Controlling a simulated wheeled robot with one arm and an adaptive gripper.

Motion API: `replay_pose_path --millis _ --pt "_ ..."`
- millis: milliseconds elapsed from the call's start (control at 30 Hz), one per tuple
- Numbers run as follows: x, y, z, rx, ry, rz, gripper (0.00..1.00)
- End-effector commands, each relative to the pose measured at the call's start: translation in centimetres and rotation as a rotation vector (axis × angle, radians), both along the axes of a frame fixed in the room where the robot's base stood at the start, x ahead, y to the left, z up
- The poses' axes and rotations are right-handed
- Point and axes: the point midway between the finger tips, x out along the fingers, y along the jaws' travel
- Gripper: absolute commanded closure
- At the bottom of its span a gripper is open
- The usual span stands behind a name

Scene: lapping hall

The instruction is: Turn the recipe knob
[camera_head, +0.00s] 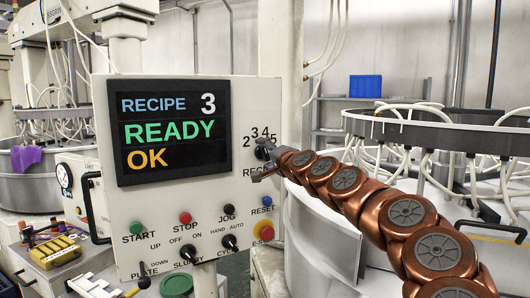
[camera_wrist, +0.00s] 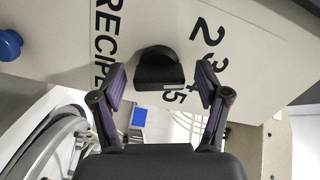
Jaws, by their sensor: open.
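The recipe knob is a black knob on the white control panel (camera_head: 122,222), under the printed numbers 2 to 5 and above the word RECIPE. In the wrist view the knob (camera_wrist: 158,62) lies between the two fingertips of my gripper (camera_wrist: 159,76). The fingers are open, with a gap visible on both sides of the knob. In the head view my gripper (camera_head: 262,170) is at the panel's right edge and partly covers the knob and the lettering. The exact setting of the knob is unclear. The display (camera_head: 170,130) reads RECIPE 3, READY, OK.
A white machine (camera_head: 325,245) with hoses stands right of the panel. A yellow device (camera_head: 55,252) sits at left.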

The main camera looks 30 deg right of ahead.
Motion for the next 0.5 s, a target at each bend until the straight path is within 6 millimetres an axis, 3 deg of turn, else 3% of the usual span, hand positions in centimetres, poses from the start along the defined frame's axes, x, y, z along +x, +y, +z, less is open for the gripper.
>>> replay_pose_path --millis 367,500 --pt "0.38 -0.02 -0.03 0.0 0.0 0.0 0.25" --pt "0.38 -0.01 -0.06 0.0 0.001 0.0 0.38"
